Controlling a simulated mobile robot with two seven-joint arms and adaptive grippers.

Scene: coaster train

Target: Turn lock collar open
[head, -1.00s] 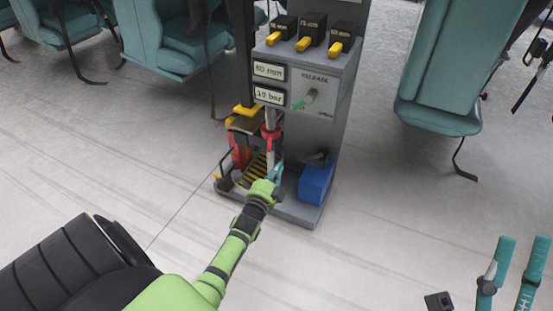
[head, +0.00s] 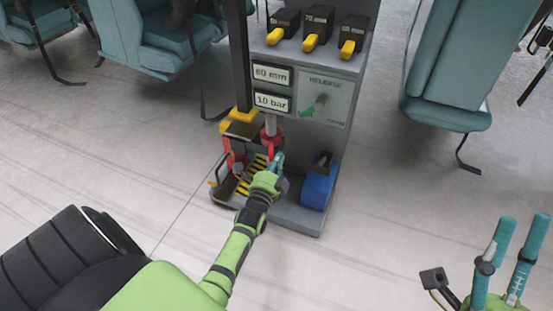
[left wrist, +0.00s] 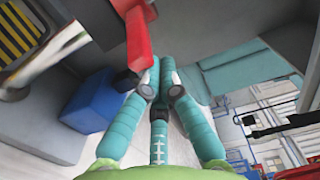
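The red lock collar (head: 270,141) sits on the upright rod at the front of the grey machine. In the left wrist view, a red arm (left wrist: 137,38) that appears to belong to it reaches down to the fingertips. My left gripper (head: 278,161) is just below and right of the collar. In the left wrist view, its teal fingers (left wrist: 161,72) come together at the tips. The red arm overlaps or lies beside the left finger, with no clear sign of it between the tips. My right gripper (head: 523,224) is open and empty at the lower right, far from the machine.
A blue box (head: 318,187) is right of my left gripper. A striped plate (head: 256,168) lies below the collar. Teal seats (head: 450,70) stand around; floor is clear in front.

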